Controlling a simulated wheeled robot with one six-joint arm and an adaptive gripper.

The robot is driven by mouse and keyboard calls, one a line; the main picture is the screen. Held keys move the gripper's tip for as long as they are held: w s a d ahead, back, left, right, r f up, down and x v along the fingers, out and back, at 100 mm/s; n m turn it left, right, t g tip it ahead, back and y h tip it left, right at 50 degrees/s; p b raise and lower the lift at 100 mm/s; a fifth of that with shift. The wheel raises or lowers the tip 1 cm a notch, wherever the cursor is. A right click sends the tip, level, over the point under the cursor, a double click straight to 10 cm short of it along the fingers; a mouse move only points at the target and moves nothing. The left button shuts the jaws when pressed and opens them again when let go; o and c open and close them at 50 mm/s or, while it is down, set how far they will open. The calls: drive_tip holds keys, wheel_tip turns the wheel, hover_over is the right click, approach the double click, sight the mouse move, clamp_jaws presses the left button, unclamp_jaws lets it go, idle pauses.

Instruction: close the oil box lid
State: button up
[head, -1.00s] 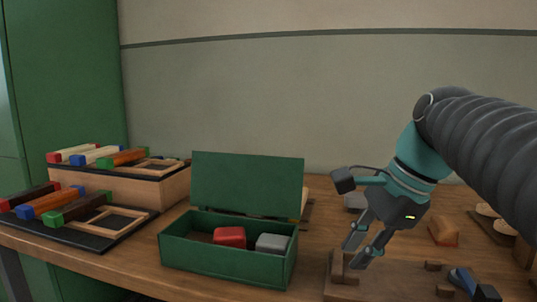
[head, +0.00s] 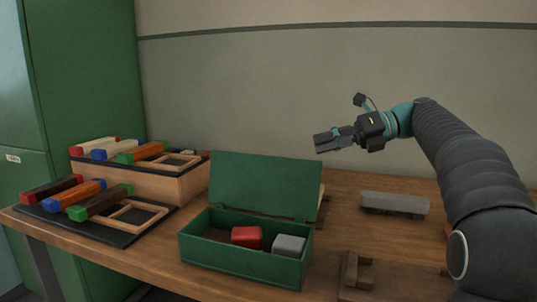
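The green oil box (head: 238,266) stands on the wooden bench with its lid (head: 265,185) up, leaning back at the rear edge. Inside are a red block (head: 247,237) and a grey block (head: 289,245), with bare space at the left. My gripper (head: 320,143) is raised in the air to the right of the lid's upper right corner, pointing left. Its fingers look close together, but I cannot tell whether they are fully shut. I see nothing held in them.
A stepped wooden rack (head: 185,187) and a dark tray (head: 75,233) with coloured-ended bars stand at the left. A grey brush-like block (head: 394,204) lies on the bench (head: 345,215) at right. A wooden fixture (head: 385,275) is at front right.

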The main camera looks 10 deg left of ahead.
sight(265, 157)
drive_tip(key=b+x, duration=0.3)
drive_tip(key=x, duration=1.1)
drive_tip(key=shift+w+r, duration=0.1)
drive_tip(key=shift+r, duration=0.05)
